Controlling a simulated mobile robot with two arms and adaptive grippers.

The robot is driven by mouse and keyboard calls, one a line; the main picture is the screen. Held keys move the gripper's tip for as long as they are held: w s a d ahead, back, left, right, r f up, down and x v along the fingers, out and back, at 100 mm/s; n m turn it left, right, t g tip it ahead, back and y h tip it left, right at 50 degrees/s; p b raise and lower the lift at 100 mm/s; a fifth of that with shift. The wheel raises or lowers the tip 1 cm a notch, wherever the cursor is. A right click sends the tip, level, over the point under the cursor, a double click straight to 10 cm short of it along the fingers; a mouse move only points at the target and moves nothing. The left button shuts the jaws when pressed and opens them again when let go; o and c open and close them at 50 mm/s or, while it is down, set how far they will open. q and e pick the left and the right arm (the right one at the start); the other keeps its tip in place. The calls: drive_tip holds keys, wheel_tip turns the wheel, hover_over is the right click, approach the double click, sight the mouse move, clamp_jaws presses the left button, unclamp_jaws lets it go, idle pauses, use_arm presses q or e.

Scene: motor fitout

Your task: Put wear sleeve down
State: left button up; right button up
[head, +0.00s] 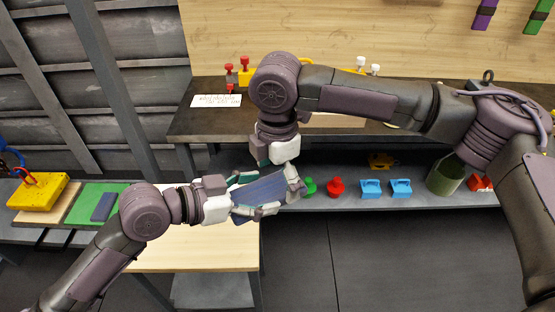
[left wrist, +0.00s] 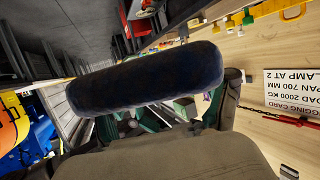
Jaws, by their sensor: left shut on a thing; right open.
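The wear sleeve (head: 262,188), a blue piece, is held in the air by my left gripper (head: 254,194), whose fingers close on it from the left. In the left wrist view the sleeve (left wrist: 145,78) is a dark blue, rounded bar lying across the picture in front of the gripper. My right gripper (head: 276,178) points down from above at the sleeve's right end. Its fingers are open around or beside that end; the overlap hides whether they touch it.
A pale wooden table top (head: 195,247) lies below. A green mat (head: 85,203) at left bears a dark blue block (head: 103,207), beside a yellow box (head: 38,193). The shelf behind holds a red piece (head: 336,187), blue clamps (head: 371,189) and a green cup (head: 445,177).

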drive_tip(key=shift+f, duration=0.6)
drive_tip(key=c, duration=1)
use_arm(q)
drive_tip(key=o, duration=0.9)
drive_tip(key=shift+c, duration=0.2)
use_arm(e)
drive_tip(key=shift+c, duration=0.7)
use_arm(q)
drive_tip(key=shift+o, duration=1.2)
drive_tip(key=shift+r, duration=0.1)
use_arm(e)
drive_tip(key=shift+c, duration=0.5)
use_arm(q)
drive_tip(key=shift+o, duration=0.3)
